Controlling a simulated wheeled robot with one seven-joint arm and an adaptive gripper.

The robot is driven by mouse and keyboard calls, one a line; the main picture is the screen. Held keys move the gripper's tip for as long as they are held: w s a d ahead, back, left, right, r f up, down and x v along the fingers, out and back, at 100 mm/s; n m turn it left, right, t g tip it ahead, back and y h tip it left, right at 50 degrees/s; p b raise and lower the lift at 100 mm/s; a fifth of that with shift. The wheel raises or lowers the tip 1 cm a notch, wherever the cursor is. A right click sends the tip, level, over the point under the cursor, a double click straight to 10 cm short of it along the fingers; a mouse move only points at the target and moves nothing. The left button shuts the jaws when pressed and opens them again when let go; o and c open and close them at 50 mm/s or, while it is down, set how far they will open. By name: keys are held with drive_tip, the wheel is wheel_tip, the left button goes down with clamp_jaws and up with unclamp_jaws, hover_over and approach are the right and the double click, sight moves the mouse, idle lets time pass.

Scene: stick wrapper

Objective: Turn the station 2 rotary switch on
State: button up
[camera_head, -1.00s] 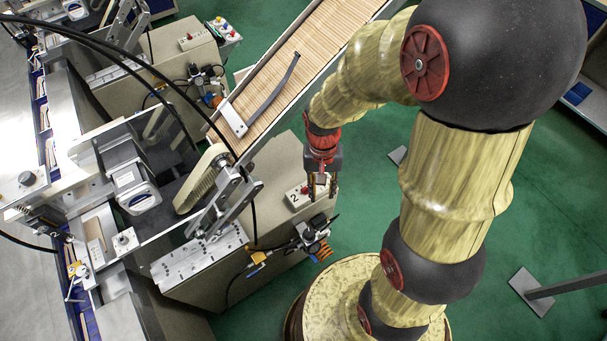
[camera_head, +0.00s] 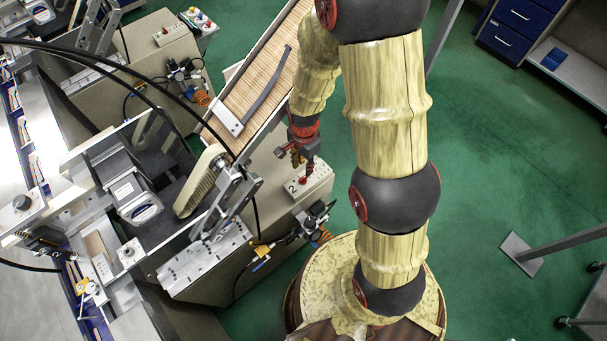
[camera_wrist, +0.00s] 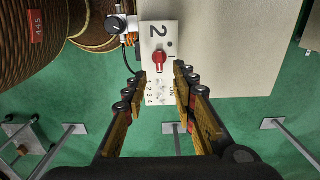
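The station 2 control box (camera_head: 318,183) is a pale panel with a black "2" at the right end of the station 2 bench. In the wrist view, its white face (camera_wrist: 150,45) carries the red rotary switch (camera_wrist: 159,62), with small toggles marked 1 to 4 and "ON" beyond it. The red knob also shows in the head view (camera_head: 303,181). My gripper (camera_wrist: 157,75) is open and empty, its fingertips to either side of the panel near the knob. In the head view, my gripper (camera_head: 302,160) is just above the box. Contact with the knob cannot be told.
A slatted conveyor (camera_head: 262,75) with a curved dark strip runs beside my arm. A black device with orange coiled hose (camera_head: 318,228) sits close to the box. A similar bench (camera_head: 160,60) stands farther back.

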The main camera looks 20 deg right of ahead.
sight(304, 177)
wheel_tip(304, 177, down, 7)
drive_tip(key=shift+f+b, duration=0.1)
drive_tip(key=shift+b, duration=0.45)
drive_tip(key=shift+c, duration=0.3)
clamp_jaws()
